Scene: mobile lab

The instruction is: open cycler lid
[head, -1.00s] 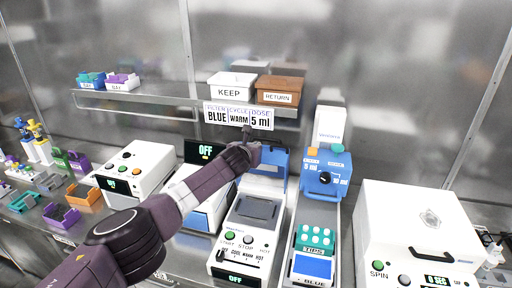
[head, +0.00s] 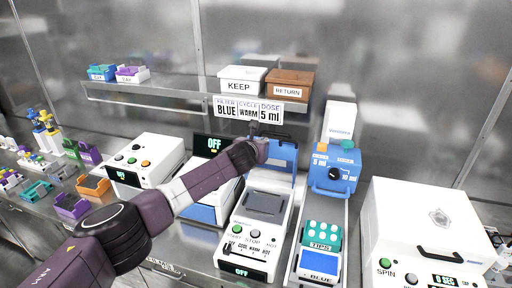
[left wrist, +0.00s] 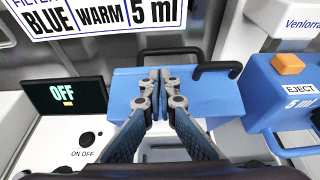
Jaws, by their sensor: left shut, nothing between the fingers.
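The cycler (head: 246,230) is the white machine with start and stop buttons and a slider, right of centre in the head view. Its blue lid (head: 284,154) stands raised at the back, with the grey block (head: 262,204) uncovered in front. In the left wrist view the blue lid (left wrist: 205,100) is a broad panel with a black handle (left wrist: 218,68). My left gripper (left wrist: 161,74) is shut and empty in front of the lid, left of the handle's right-hand bend. Whether the fingers touch the lid cannot be told. My right gripper is not in view.
A blue-and-white machine with an OFF display (head: 214,146) stands left of the cycler. A blue dosing unit (head: 333,175) and a teal tip rack (head: 322,234) stand to its right, then a white spinner (head: 425,220). A shelf (head: 150,93) with boxes hangs above.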

